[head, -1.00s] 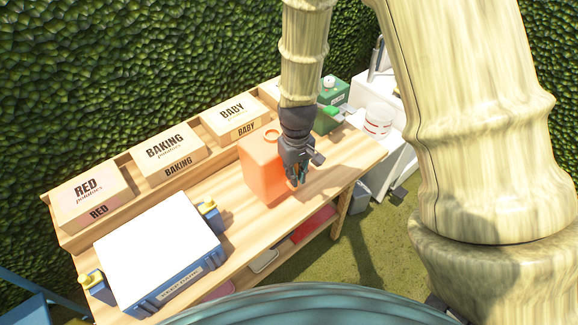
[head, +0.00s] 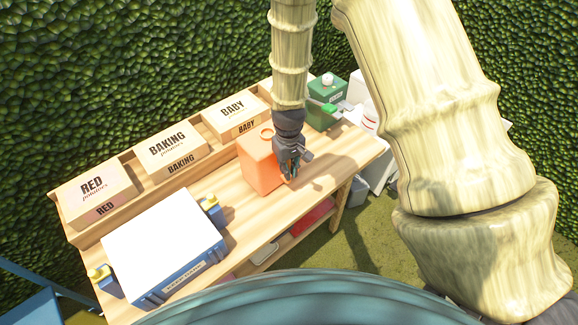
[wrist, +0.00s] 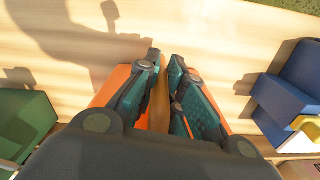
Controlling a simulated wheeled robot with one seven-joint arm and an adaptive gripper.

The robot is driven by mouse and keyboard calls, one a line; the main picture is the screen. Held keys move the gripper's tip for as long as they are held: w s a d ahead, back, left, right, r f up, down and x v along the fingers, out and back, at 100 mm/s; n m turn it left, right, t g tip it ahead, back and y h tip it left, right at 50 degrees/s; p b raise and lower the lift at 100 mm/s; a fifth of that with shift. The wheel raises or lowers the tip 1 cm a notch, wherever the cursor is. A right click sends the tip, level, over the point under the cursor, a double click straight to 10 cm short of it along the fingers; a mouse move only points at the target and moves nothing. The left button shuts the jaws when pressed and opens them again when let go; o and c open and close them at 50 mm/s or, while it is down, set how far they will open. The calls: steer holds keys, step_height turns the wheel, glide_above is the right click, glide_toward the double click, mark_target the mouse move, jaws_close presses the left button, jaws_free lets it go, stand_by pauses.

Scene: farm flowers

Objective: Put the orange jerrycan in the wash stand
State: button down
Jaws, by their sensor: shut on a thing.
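The orange jerrycan (head: 262,168) is upright at the right part of the wooden bench, in front of the potato boxes. My gripper (head: 290,172) is at its right side in the head view. In the wrist view, the fingers of my gripper (wrist: 164,75) are closed around the orange handle (wrist: 160,108), with the orange body showing on both sides. I cannot tell whether its base touches the bench. A white structure (head: 378,174), perhaps the wash stand, shows beyond the bench's right end. My arm hides most of it.
Boxes of red (head: 92,190), baking (head: 168,148) and baby potatoes (head: 233,110) line the bench's back. A blue crate with a white top (head: 165,245) stands at left. A green container (head: 325,98) is behind the gripper. The bench's right end (head: 345,155) is clear.

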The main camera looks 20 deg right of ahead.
steer(key=shift+w+f, duration=0.1)
steer(key=c, duration=1.9)
jaws_free()
steer(key=o, duration=0.4)
